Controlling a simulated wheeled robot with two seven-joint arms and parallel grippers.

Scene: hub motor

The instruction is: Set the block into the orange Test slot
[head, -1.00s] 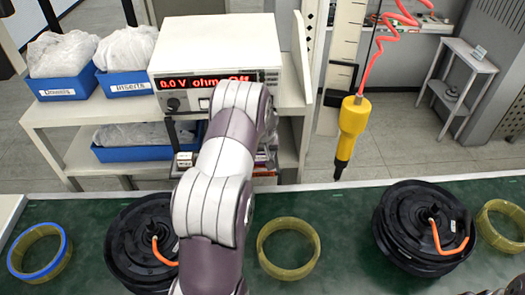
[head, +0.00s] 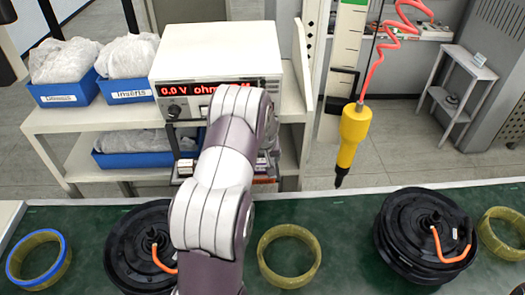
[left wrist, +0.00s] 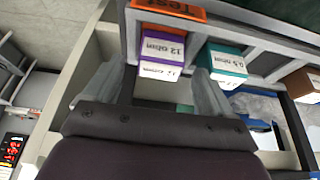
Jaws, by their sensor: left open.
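In the left wrist view, a purple block (left wrist: 161,58) with white 12 ohm labels sits below the orange Test label (left wrist: 168,9), at the grey rack (left wrist: 195,27). Whether it is seated in the slot I cannot tell. My left gripper (left wrist: 152,92) is open, with one pale finger on each side of the purple block's lower end. I see no clear contact. A teal block (left wrist: 227,62) with a white label stands to the right, near the right finger. In the head view my left arm hides its own gripper. My right gripper is out of view.
The meter (head: 220,88) stands on the shelf behind my arm, beside blue bins (head: 62,92). A yellow tool (head: 352,135) hangs right of it. The green belt (head: 345,240) holds black motors (head: 425,235) and yellow rings (head: 289,256).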

